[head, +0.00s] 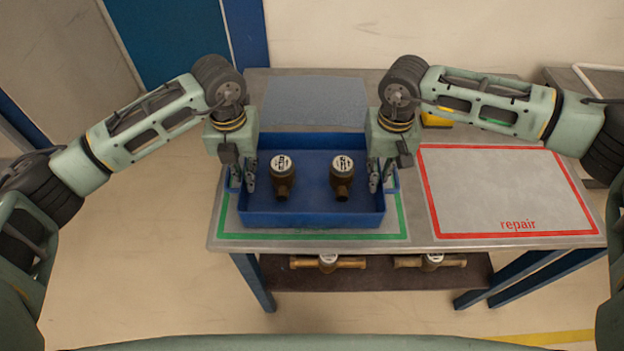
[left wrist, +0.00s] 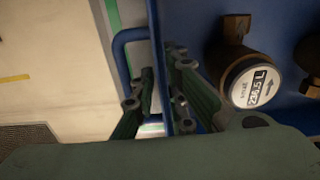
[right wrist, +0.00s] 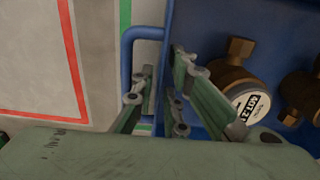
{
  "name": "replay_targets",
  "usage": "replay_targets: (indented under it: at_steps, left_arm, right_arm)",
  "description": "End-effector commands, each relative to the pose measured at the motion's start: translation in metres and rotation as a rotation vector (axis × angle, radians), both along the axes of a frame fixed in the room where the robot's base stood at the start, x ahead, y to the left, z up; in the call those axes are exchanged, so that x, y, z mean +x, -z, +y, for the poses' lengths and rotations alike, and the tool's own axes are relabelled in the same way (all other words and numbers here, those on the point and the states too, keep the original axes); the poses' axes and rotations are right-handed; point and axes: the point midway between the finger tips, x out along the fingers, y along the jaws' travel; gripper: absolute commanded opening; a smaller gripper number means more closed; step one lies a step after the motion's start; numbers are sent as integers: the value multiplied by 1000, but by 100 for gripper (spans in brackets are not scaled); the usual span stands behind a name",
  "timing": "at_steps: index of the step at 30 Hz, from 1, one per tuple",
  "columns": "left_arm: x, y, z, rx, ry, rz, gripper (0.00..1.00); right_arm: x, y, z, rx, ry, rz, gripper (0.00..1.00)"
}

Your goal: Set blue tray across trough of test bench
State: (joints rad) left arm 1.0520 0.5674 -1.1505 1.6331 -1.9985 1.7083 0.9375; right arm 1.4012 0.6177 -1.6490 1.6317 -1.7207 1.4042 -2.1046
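The blue tray (head: 310,219) rests on the table's green-outlined area. Two brass meters with white round dials, a left one (head: 283,184) and a right one (head: 343,184), stand inside it. My left gripper (head: 243,177) is at the tray's left side wall and my right gripper (head: 381,177) at its right side wall. Each has one finger inside the tray and one outside, by a side handle. In the left wrist view (left wrist: 160,85) and the right wrist view (right wrist: 162,85), light gaps show between the outer fingers and the wall; both look open. The test bench trough is not in view.
The metal table (head: 420,236) has a clear red-outlined "repair" area (head: 505,190) at right. A grey mat (head: 316,100) lies behind the tray, with a yellow object (head: 437,119) at the back. More meters lie on the lower shelf (head: 380,280). The floor at left is clear.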

Motion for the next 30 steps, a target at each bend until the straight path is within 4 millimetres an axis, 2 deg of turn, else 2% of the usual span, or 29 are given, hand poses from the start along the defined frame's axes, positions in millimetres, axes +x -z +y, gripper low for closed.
replay_targets:
  at_steps: [5, 9, 30]
  left_arm:
    - [0, 0, 0, 0, 0, 0, 12]
    - [0, 0, 0, 0, 0, 0, 0]
    - [1, -3, 0, -2, -1, -3, 0]
  right_arm:
    - [0, 0, 0, 0, 0, 0, 12]
    - [0, 0, 0, 0, 0, 0, 0]
    - [1, -3, 0, 1, 1, -3, 0]
